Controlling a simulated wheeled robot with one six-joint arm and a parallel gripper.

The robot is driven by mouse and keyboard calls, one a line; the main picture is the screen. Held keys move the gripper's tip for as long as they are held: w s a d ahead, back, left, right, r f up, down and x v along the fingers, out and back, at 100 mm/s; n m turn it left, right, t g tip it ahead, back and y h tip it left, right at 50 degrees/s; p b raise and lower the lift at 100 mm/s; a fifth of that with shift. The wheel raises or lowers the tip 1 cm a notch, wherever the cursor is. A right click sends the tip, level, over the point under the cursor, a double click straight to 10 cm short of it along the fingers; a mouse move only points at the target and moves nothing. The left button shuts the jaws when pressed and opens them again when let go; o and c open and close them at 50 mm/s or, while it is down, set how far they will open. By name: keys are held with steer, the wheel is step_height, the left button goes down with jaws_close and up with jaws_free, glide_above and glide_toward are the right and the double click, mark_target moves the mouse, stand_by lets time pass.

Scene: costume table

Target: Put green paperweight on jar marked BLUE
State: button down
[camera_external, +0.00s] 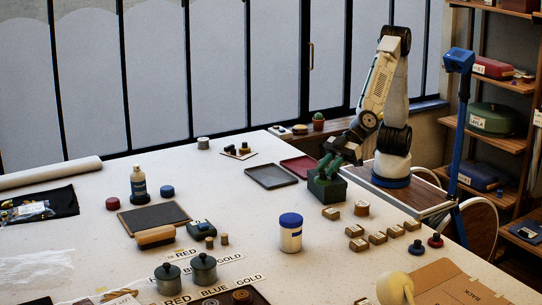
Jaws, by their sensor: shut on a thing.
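My gripper (328,166) is at the far right part of the table, pointing down, shut on a green thing that I take for the green paperweight. A dark green block-shaped thing (327,189) is directly below the jaws. The picture is too small to tell where the held thing ends and the block begins, or whether they touch. The label's lettering is unreadable.
Several small tan blocks (357,244) lie right of the jar. Two lidded grey pots (203,270) stand front left, near signs reading RED BLUE GOLD (214,290). A dark tray (271,176) and a red tray (302,167) lie behind.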

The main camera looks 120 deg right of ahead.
steer(key=shift+w+d+r, duration=0.3)
steer(key=shift+d+r, duration=0.05)
steer(key=shift+d, duration=0.2)
steer(key=shift+a+n+y, duration=0.1)
steer(key=shift+n+y, duration=0.3)
steer(key=shift+s+a+f+n+g+y, duration=0.25)
steer(key=shift+s+a+n+g+y, duration=0.1)
steer(key=shift+a, duration=0.15)
steer(key=shift+w+a+f, duration=0.1)
steer(key=shift+w+f, duration=0.05)
glide_above(295, 215)
steer(key=shift+f, duration=2.5)
steer(key=shift+f, duration=0.1)
steer(key=c, duration=1.2)
jaws_free()
steer(key=shift+f, duration=0.1)
steer(key=shift+c, duration=0.2)
